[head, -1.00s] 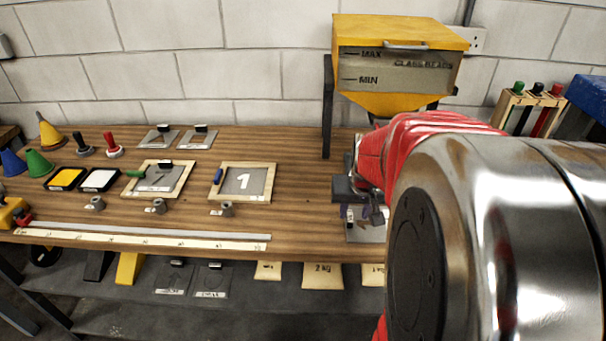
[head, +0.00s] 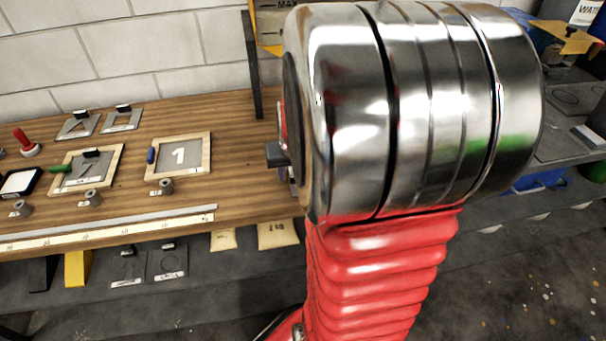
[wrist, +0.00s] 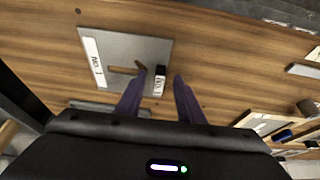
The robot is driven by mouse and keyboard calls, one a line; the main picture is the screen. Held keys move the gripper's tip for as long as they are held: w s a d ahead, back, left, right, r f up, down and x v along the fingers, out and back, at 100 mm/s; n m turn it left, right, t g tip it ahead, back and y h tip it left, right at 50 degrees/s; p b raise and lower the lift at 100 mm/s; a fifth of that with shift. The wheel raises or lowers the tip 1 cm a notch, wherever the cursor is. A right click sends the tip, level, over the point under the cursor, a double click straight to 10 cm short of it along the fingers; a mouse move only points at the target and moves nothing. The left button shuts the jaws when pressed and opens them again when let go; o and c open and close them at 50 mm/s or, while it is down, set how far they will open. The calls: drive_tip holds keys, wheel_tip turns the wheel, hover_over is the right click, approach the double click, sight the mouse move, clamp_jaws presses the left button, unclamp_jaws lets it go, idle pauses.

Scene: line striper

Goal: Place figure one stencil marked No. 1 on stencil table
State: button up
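In the wrist view, a grey metal stencil plate (wrist: 100,50) lies on the wooden bench. It has a white label marked No. 1, a cut-out shaped like a one, and a black upright handle (wrist: 160,74) with a small white label. My gripper (wrist: 160,73) is open, its two purple fingers apart, with the handle showing between their tips. I cannot tell whether they touch it. In the head view my arm hides this plate and most of the gripper. A grey table (head: 572,100) with faint curved outlines stands at the right; I cannot tell whether it is the stencil table.
A long pale ruler (head: 110,228) runs along the front edge. Dark floor is open at the lower right.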

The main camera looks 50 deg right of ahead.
drive_tip(key=shift+c, duration=0.6)
clamp_jaws()
